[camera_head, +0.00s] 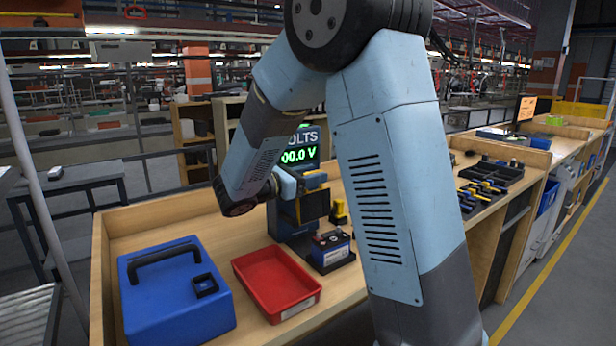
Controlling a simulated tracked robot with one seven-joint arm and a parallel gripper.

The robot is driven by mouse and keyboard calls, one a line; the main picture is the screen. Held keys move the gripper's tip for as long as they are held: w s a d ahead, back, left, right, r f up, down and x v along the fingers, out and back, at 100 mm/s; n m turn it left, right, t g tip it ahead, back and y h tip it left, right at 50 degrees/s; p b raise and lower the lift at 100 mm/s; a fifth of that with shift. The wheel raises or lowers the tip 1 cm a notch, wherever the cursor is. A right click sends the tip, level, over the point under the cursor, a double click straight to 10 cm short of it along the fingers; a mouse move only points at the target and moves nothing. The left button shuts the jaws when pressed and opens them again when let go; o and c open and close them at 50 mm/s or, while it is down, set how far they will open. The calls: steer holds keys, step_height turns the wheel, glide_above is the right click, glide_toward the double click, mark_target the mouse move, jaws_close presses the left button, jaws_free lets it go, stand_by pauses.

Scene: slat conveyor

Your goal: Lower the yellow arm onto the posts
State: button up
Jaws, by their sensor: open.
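A dark tester (290,222) stands on the bench, with a green display (299,156) reading "00.0 V" under the word "VOLTS". A battery (331,246) with a blue body and dark top sits upright on a dark base at its right. Its posts are too small to make out clearly. A yellow and black piece (339,213) shows just behind the battery; I cannot tell for certain if it is the yellow arm. My gripper (313,193) is in front of the tester, above and left of the battery. It is open, and I see nothing held. My wrist hides part of the tester.
A red tray (276,284) lies empty in front of the tester. A blue case (176,293) with a black handle stands at the left of the bench. A raised wooden edge (99,262) bounds the left side. Dark trays of tools (483,188) lie further right.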

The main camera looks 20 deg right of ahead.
jaws_close()
stand_by(0.3)
